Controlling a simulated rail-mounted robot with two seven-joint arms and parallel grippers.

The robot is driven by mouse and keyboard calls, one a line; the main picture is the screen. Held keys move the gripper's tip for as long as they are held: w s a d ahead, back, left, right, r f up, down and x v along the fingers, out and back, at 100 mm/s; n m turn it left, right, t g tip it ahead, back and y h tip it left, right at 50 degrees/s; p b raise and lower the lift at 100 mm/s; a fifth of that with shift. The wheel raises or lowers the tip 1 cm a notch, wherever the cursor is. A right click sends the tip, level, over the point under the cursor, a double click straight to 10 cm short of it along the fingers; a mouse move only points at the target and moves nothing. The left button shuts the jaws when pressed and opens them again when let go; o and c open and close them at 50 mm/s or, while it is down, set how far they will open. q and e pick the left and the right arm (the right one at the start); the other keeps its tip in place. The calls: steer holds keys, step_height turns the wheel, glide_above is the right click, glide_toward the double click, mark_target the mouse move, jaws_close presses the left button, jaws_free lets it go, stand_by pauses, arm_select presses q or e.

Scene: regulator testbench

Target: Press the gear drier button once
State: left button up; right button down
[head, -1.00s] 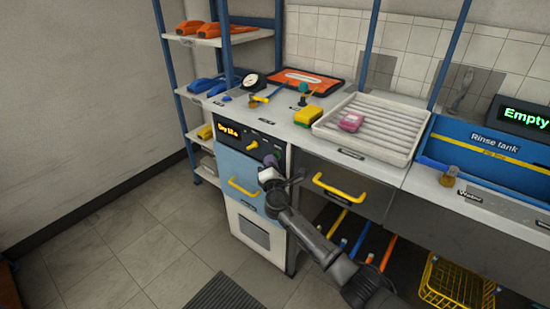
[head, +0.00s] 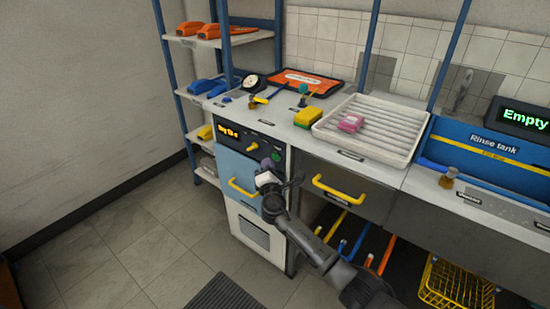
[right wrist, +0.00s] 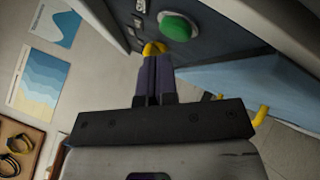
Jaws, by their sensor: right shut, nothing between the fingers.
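The gear drier (head: 240,168) is a cabinet with a light blue door, a yellow door handle (head: 243,188) and a dark control panel with an orange-lit display (head: 228,132). A green button (head: 275,157) shows at the panel's right side. It also shows large and round in the right wrist view (right wrist: 178,27). My right gripper (head: 264,178) is shut and empty in front of the drier, below the button. In the right wrist view its closed fingers (right wrist: 155,57) point towards the panel, with the yellow knob (right wrist: 153,47) beyond the tips. My left gripper is out of view.
The counter above holds a white ribbed tray (head: 350,150) with a pink item, a yellow sponge (head: 308,116) and a gauge (head: 251,81). A drawer with a yellow handle (head: 338,188) is to the right. Floor is clear at left.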

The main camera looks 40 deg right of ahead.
stand_by(0.3)
steer(key=a, duration=0.3)
steer(key=s+a+p, duration=0.1)
steer(key=a, duration=0.1)
stand_by(0.4)
stand_by(0.7)
